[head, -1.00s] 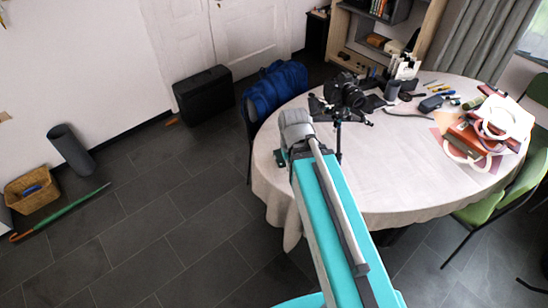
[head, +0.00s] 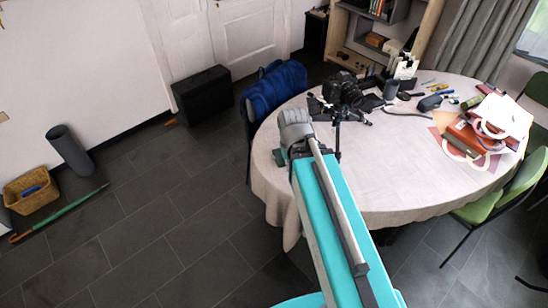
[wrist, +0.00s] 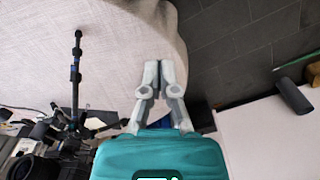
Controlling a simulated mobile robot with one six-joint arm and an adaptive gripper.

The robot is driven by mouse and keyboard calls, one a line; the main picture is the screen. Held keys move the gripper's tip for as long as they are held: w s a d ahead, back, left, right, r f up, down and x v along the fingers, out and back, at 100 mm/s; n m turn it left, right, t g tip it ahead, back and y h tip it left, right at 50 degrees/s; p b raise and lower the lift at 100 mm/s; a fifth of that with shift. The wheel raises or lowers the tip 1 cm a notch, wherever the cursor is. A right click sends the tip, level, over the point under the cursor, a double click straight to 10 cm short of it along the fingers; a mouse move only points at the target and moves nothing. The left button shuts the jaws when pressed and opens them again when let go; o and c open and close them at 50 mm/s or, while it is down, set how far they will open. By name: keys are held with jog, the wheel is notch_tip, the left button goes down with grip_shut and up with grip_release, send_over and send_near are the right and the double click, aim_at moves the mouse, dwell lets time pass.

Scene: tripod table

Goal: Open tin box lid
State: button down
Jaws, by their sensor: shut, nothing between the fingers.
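My gripper (wrist: 160,68) is shut and empty in the wrist view, its two grey fingers together over the pale cloth near the table's edge. In the head view my arm reaches to the near left edge of the round table (head: 385,190), and its own wrist hides the fingers. I cannot make out a tin box or its lid for certain in either view. A reddish-brown box-like item (head: 464,135) lies in the pile at the table's right, partly covered by white rings, but I cannot tell what it is.
A black camera (head: 342,88) stands on a small tripod beside my wrist; the tripod (wrist: 76,75) also shows in the wrist view. A dark case (head: 430,103) and small items lie at the back. The table's front middle is clear. A blue bag (head: 275,92) sits behind.

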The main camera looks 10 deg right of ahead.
jog(key=c, duration=0.9)
grip_release()
jog(key=shift+w+f, duration=0.1)
jog(key=shift+f, duration=0.15)
jog(key=shift+o, duration=0.3)
jog(key=shift+w+f+b, duration=0.15)
jog(key=shift+f+b, duration=0.2)
jog(key=shift+b, duration=0.25)
jog(key=n+t+h+b, duration=0.4)
jog(key=h+b, duration=1.3)
jog(key=b, duration=2.6)
send_near(270, 164)
jog(key=s+a+r+m, duration=0.1)
jog(key=a+r, duration=0.2)
jog(key=a, duration=0.1)
jog(key=shift+d+t, duration=0.15)
jog(key=shift+t, duration=0.15)
jog(key=shift+d, duration=0.1)
jog(key=shift+r+x, duration=0.1)
jog(key=shift+x, duration=3.3)
jog(key=shift+r+x, duration=0.15)
jog(key=shift+x, duration=3.25)
